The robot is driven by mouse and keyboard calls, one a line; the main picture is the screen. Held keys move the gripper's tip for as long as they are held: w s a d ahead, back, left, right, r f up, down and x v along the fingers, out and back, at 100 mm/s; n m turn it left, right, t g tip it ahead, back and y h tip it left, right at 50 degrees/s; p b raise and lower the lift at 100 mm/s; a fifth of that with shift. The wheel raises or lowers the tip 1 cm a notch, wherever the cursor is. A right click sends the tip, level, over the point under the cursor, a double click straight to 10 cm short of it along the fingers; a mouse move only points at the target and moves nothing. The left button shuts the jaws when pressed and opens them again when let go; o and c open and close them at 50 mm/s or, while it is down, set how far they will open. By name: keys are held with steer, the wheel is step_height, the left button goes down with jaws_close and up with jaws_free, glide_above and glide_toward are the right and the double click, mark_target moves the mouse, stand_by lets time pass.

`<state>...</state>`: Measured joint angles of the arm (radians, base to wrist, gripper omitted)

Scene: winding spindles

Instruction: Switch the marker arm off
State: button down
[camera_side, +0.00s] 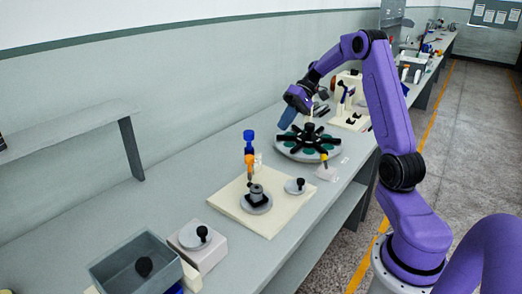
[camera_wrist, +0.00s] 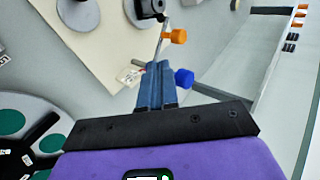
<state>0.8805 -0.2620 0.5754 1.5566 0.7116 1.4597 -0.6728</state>
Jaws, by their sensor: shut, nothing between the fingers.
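My gripper (camera_side: 283,126) is shut and empty, its blue fingers pointing down and left above the bench, by the round carousel (camera_side: 300,155). The orange knob sits on a thin grey rod beside the cream board. In the side view the orange piece (camera_side: 249,160) stands over the board, with the blue piece (camera_side: 249,137) behind it. I cannot tell for certain which piece is the marker arm, or its switch position.
The cream board (camera_side: 222,200) carries a black spindle (camera_side: 257,195) on a grey disc and a smaller knobbed disc (camera_side: 296,186). A grey bin (camera_side: 125,265) and a pale block (camera_side: 197,255) stand front left. A yellow-topped post (camera_side: 324,158) stands by the carousel.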

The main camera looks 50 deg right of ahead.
steer(key=shift+d+t, duration=0.3)
steer(key=shift+d, duration=0.6)
steer(key=shift+a+f, duration=0.1)
glide_toward(250, 165)
step_height(250, 165, down, 4)
steer(key=d, duration=0.3)
steer(key=shift+w+a, duration=0.25)
steer(key=shift+a, duration=0.55)
steer(key=shift+w+a, duration=0.3)
steer(key=shift+a, duration=0.5)
steer(key=shift+w+a, duration=0.25)
steer(key=shift+a, duration=0.5)
